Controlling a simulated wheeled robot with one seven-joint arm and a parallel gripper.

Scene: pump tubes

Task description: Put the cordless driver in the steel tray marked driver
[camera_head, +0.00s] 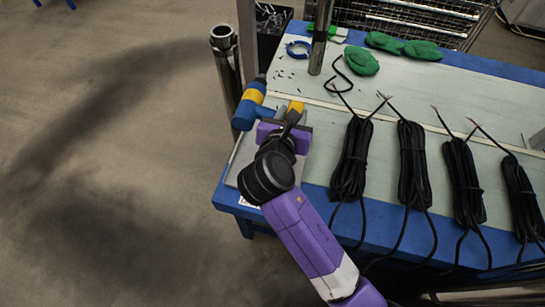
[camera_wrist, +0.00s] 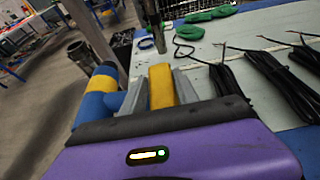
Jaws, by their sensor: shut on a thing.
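The cordless driver (camera_head: 249,106) is blue with a yellow band. It is at the left end of the bench, with its body sticking out left of my gripper (camera_head: 291,114). In the wrist view the driver (camera_wrist: 98,92) lies left of the fingers, and a yellow part of it sits between the grey fingertips of my gripper (camera_wrist: 160,88). My gripper is shut on it. A grey tray-like surface (camera_head: 237,170) shows partly beneath my gripper at the bench's left corner. Most of it is hidden, and I cannot read any marking.
Several black cable coils (camera_head: 413,165) lie on the bench right of my arm. Green gloves (camera_head: 362,61), a blue ring (camera_head: 298,48) and a metal post (camera_head: 321,38) are further back. A steel pipe (camera_head: 226,65) stands upright off the bench's left edge.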

